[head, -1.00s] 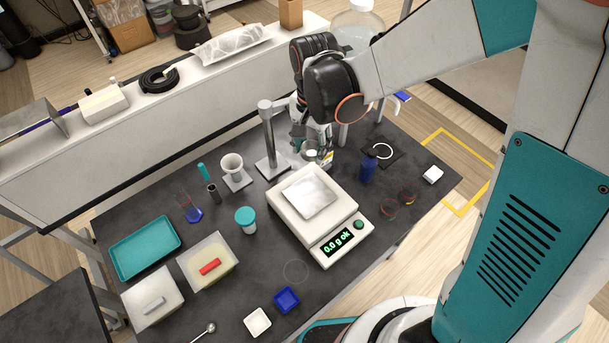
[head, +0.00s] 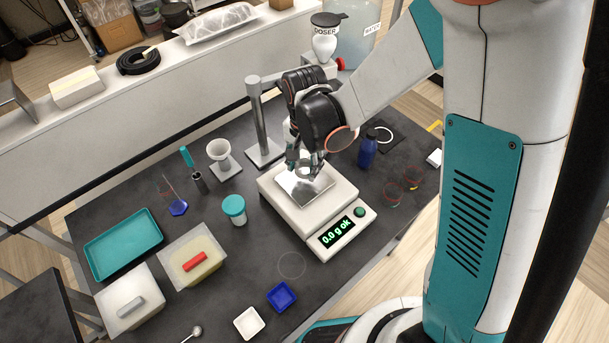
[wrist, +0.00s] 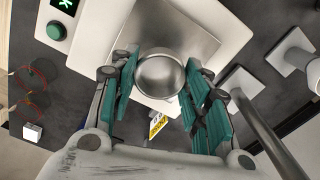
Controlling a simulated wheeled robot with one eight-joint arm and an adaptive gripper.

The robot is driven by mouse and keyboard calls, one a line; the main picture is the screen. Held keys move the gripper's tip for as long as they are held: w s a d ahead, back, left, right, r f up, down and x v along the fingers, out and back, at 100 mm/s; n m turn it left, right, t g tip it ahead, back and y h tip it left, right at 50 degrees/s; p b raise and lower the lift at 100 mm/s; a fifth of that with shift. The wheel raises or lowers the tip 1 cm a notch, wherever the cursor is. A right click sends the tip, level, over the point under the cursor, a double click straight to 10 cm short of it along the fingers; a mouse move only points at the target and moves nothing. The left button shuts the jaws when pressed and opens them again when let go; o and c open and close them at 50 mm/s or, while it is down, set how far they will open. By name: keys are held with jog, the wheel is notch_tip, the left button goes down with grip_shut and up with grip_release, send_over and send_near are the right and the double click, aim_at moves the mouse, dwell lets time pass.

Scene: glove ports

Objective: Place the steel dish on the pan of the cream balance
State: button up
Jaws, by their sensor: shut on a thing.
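The cream balance (head: 279,207) stands on the dark bench, with its square steel pan (head: 318,187) on top and a lit display reading 0.0 g OK. My gripper (head: 306,170) is over the back part of the pan, pointing down. In the wrist view the round, shiny steel dish (wrist: 160,78) is between the teal fingers of my gripper (wrist: 162,72), which are shut on it. The pan (wrist: 178,28) shows behind the dish there. I cannot tell whether the dish touches the pan. In the head view the fingers mostly hide the dish.
A metal post on a stand (head: 256,115) rises behind the balance on the left. A blue bottle (head: 367,152) stands to the right. A teal-lidded jar (head: 234,208) and a white funnel (head: 219,152) are to the left.

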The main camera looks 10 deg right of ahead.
aim_at(305, 170)
jog(key=shift+f+b, duration=1.1)
jog(key=shift+f, duration=0.9)
jog(key=shift+f, duration=0.15)
jog(key=o, duration=1)
notch_tip(305, 170, up, 12)
jog(key=shift+r+p, duration=0.2)
jog(key=shift+p, duration=0.9)
